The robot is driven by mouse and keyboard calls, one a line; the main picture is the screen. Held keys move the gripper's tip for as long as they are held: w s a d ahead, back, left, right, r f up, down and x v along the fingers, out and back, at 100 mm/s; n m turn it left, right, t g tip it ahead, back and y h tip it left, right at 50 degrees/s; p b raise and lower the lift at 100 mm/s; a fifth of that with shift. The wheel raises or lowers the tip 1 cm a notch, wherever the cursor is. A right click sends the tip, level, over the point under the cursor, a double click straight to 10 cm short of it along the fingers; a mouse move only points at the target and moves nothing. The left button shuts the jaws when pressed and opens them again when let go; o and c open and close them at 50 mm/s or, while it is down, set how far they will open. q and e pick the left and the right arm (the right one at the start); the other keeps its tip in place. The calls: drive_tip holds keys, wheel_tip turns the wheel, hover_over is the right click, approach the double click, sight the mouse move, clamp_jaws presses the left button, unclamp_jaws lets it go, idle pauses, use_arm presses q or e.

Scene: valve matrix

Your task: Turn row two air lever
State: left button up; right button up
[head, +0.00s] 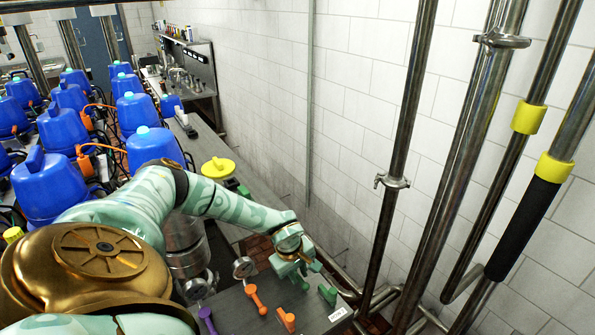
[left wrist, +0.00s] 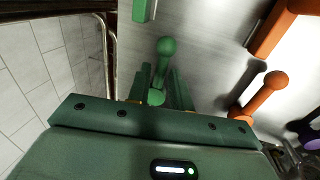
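A grey valve panel (head: 245,318) carries colored levers. A green lever (head: 328,294) stands at its right, beside an orange lever (head: 287,320). Another orange lever (head: 255,299) and a purple lever (head: 207,320) are to the left. My left gripper (head: 304,270) is low over the panel's far right part. In the left wrist view, a round-headed green lever (left wrist: 165,62) stands between the spread fingers of my left gripper (left wrist: 160,85); contact cannot be told. Which lever is row two air I cannot tell. My right gripper is out of view.
A white label (head: 338,314) sits on the panel's right edge, its text too small to read surely. Steel pipes (head: 400,110) rise at the right. Blue containers (head: 152,147) crowd the left. An orange lever (left wrist: 265,95) is close beside my left gripper.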

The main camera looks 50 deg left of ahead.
use_arm(q)
drive_tip(key=s+r, duration=0.3)
drive_tip(key=r, duration=1.3)
drive_tip(key=shift+a, duration=0.25)
drive_tip(key=shift+s, duration=0.1)
